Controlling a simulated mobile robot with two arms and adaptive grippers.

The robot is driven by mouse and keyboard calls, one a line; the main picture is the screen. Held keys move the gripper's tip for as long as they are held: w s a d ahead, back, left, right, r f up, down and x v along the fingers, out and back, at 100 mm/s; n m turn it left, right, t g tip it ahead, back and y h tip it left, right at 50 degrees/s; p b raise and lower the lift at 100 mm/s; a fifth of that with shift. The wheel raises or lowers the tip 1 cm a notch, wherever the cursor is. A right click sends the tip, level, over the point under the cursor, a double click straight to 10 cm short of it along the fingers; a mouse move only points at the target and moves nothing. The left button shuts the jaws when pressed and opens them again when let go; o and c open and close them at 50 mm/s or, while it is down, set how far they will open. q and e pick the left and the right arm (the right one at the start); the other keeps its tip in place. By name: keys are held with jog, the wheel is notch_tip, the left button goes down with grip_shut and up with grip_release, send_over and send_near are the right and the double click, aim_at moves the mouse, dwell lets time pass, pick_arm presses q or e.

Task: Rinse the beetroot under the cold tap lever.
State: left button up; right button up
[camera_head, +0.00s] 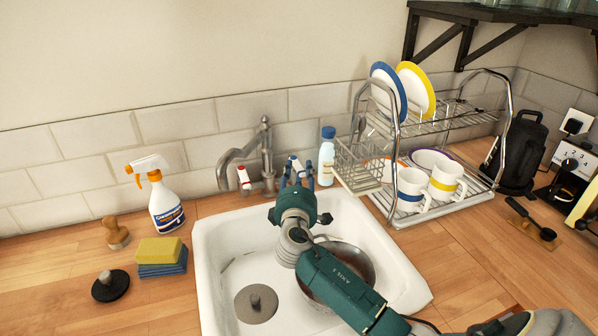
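The steel tap (264,150) stands behind the white sink (212,262), its spout bending left. A red-marked lever (243,176) is on its left. The cold tap lever (295,163), pale and partly hidden, is on its right. My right gripper (297,177) reaches over the sink to this lever. Its dark fingers stand apart in front of and around it; whether they touch it I cannot tell. No beetroot shows. A metal pan or bowl (362,258) lies in the sink, partly hidden by my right arm. My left gripper is not in view.
A spray bottle (166,205), sponges (160,252), a wooden-handled brush (116,233) and a black plug (110,286) stand left of the sink. A small bottle (327,160) and a dish rack (398,130) with plates and mugs (411,188) stand right.

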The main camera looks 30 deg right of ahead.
jog(key=shift+x, duration=1.1)
